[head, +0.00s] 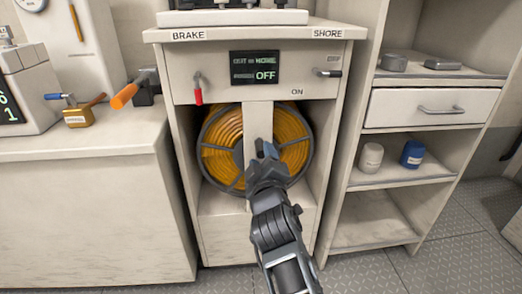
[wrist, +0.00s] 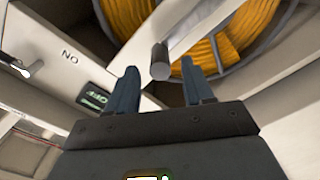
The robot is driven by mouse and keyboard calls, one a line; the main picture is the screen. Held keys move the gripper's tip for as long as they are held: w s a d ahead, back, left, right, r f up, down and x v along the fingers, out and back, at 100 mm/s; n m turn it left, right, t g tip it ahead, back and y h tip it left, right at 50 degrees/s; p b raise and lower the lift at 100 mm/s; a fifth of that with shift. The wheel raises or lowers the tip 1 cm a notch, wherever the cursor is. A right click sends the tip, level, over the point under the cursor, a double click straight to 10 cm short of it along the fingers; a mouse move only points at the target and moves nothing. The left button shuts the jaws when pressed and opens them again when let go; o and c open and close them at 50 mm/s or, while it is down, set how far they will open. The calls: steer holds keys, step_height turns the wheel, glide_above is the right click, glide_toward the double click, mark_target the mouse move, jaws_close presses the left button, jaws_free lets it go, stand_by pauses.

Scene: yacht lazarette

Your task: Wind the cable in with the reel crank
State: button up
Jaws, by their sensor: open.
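The cable reel (head: 214,180) sits in the open cabinet bay, wound with orange cable (head: 223,134). A pale upright post (head: 257,118) crosses in front of it. My gripper (head: 265,152) is open and empty in front of the post. In the wrist view, a grey round peg (wrist: 160,62) stands out near the post, in the gap between the two fingertips and beyond them. I cannot tell whether the peg is part of the crank. An orange-handled piece (head: 124,96) with a dark end lies at the left counter's right edge, apart from my gripper.
A red-tipped lever (head: 198,90) sits under BRAKE and a dark-tipped lever (head: 328,73) under SHORE. The display (head: 255,67) between them reads OFF. A brass item (head: 79,117) lies on the left counter. Shelves with a white jar (head: 371,157) and blue jar (head: 412,153) stand right.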

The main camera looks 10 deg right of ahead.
steer(key=shift+s, duration=1.75)
steer(key=shift+d, duration=0.1)
